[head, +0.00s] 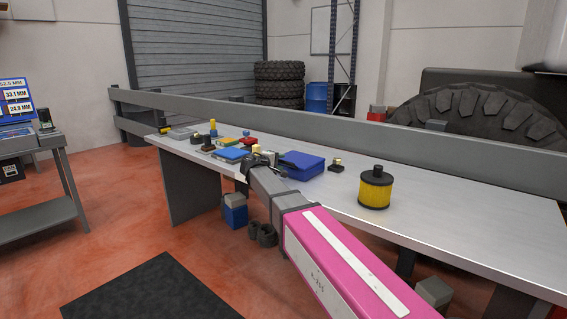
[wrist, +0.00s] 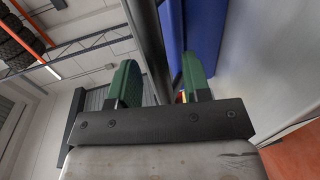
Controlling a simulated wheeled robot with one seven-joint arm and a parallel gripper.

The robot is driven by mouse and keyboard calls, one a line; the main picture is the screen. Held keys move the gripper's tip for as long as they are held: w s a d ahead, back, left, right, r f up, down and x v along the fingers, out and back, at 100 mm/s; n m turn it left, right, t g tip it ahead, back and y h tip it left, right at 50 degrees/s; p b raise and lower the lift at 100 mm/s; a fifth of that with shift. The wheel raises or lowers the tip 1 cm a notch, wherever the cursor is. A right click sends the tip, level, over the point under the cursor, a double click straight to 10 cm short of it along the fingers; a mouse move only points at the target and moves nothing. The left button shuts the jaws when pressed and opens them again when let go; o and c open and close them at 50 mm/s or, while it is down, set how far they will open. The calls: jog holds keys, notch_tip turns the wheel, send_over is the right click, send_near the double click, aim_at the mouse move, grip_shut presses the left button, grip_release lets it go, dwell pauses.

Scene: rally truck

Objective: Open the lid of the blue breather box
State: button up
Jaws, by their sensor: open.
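The blue breather box (head: 302,164) sits on the bench, right of my gripper (head: 262,158) in the head view. Its lid looks down, though its edges are too small to judge well. In the wrist view my gripper (wrist: 159,68) has its two green fingers apart with nothing held between them. A large blue surface (wrist: 203,28), apparently the box, rises beyond the right finger. I cannot tell whether that finger touches it. My arm hides part of the bench in front of the box.
The grey bench top (head: 445,215) is clear at the right. A yellow filter (head: 375,189) and a small dark-and-yellow part (head: 337,165) stand right of the box. A flat blue item (head: 231,154) and several small parts lie left of my gripper. A grey rail (head: 330,126) runs behind.

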jog(key=shift+x, duration=1.45)
grip_shut()
jog(key=shift+r, duration=0.1)
